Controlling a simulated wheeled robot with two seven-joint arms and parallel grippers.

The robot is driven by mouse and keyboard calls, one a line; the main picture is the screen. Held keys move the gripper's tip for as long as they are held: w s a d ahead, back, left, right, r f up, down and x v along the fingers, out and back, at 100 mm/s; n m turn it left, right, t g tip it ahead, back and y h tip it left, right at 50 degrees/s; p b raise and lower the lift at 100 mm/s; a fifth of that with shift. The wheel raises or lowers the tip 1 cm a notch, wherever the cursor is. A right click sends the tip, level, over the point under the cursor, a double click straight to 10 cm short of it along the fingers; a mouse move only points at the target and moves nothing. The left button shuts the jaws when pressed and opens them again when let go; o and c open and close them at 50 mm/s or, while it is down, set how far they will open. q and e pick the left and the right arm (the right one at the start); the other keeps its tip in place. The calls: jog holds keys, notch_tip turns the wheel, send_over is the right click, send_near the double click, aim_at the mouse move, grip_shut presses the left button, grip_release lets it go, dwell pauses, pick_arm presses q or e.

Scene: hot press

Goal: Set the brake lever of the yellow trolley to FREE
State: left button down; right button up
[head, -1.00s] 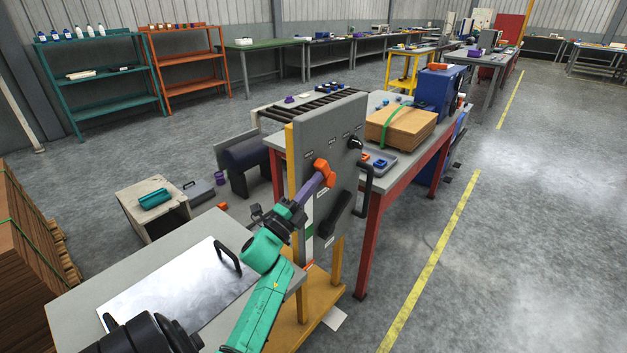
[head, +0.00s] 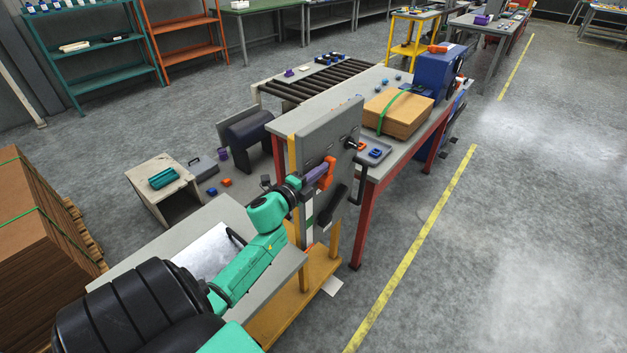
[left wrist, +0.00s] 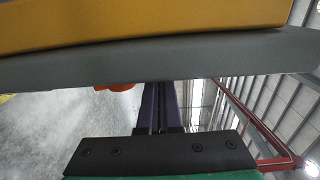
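A grey upright panel (head: 340,125) stands on yellow posts above a yellow base (head: 300,305), which I take as the yellow trolley. An orange handle (head: 328,172) is on the panel's face, with a black lever (head: 333,205) below it. Their labels are too small to read. My left gripper (head: 317,174) has purple fingers reaching beside the orange handle; contact is unclear. In the left wrist view the fingers (left wrist: 160,108) lie close together, with their tips hidden behind the grey panel edge (left wrist: 220,60). Orange (left wrist: 115,86) shows left of them. My right gripper is not in view.
A grey table (head: 130,278) with a metal plate (head: 205,252) stands left of the panel. Behind it is a red-legged bench (head: 405,165) bearing a strapped cardboard stack (head: 398,112). A black handle (head: 362,180) sticks out right of the panel. The floor right is clear.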

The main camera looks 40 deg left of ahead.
pick_arm(q)
jog(key=shift+w+r, duration=0.3)
jog(key=shift+w, duration=0.25)
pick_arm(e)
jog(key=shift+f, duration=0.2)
pick_arm(q)
jog(key=shift+r, duration=0.15)
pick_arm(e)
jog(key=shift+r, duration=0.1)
